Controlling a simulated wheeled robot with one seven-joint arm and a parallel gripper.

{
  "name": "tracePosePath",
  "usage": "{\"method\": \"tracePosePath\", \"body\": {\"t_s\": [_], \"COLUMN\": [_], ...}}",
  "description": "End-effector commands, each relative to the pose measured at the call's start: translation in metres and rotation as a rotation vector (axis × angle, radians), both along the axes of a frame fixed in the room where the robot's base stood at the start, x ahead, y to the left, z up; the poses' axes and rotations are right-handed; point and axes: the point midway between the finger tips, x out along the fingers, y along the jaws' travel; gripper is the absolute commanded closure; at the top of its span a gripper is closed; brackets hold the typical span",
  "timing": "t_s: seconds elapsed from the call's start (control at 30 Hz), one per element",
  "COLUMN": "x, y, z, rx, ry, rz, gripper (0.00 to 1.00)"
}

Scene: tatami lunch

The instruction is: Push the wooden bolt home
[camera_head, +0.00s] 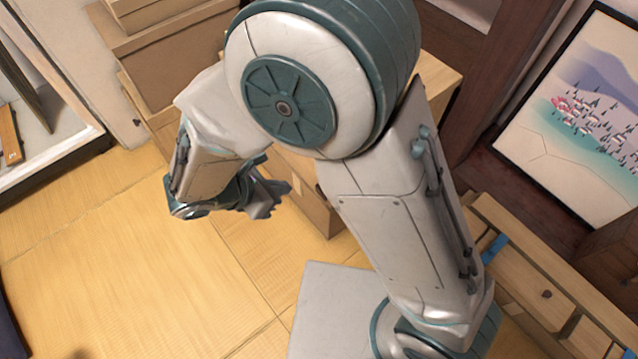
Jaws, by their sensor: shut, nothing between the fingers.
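My gripper (268,198) is left of the picture's middle, in front of a brown wooden box or cabinet (318,208). It is small and partly shaded here; its fingers look shut, with nothing seen in them. I cannot make out the wooden bolt for certain. My arm covers much of the middle of the view and the front of the stacked wooden furniture behind it, so the bolt may be hidden there. I cannot tell whether my gripper touches the wood.
Stacked wooden boxes (165,55) stand at the back. A framed landscape picture (585,115) leans at the right, above a slatted wooden piece (545,290). A pale-framed recess (55,130) with an orange-brown strip (9,135) is at left.

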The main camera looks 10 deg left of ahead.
Motion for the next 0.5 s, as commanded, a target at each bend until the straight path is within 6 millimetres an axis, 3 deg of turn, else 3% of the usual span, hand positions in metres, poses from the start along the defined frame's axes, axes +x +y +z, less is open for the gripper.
{"method": "tracePosePath", "body": {"t_s": [0.5], "x": [0.0004], "y": [0.0015], "z": [-0.0102], "rx": [-0.014], "ry": [0.001], "rz": [0.027], "gripper": [1.0]}}
